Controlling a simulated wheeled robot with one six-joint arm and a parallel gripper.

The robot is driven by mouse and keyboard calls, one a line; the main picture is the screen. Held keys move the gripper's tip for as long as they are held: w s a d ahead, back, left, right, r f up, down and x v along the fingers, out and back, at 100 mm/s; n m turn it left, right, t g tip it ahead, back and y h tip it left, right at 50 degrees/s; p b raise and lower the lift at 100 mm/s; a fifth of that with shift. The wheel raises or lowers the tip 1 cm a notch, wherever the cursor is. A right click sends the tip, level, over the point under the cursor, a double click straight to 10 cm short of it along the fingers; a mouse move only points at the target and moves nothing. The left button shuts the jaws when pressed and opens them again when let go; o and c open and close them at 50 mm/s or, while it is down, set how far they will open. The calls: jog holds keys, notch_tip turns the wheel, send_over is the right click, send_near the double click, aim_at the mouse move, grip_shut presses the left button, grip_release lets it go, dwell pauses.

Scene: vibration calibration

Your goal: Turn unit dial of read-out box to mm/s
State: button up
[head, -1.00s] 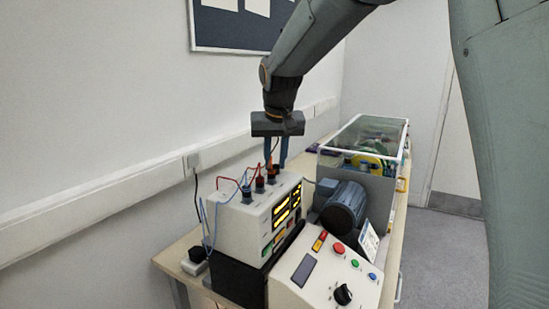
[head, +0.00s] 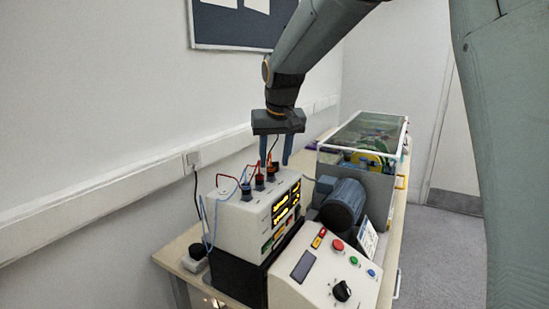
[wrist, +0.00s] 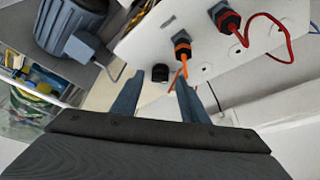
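The read-out box (head: 240,224) is white, with lit yellow displays on its front and several cable plugs on top. In the wrist view, its white top (wrist: 150,38) fills the upper right. My gripper (head: 276,162) is open and empty, pointing down above the box's far end. In the wrist view, a small black knob (wrist: 160,73) shows between and beyond the fingertips, apart from them. No unit marking is readable.
A motor (head: 343,203) and a clear-covered rig (head: 365,134) lie to the right. A control box (head: 318,277) with a black knob and coloured buttons is in front. The wall is at left.

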jog(key=b+v, duration=0.1)
jog(key=v, duration=0.7)
jog(key=shift+b, duration=0.3)
jog(key=shift+f, duration=0.1)
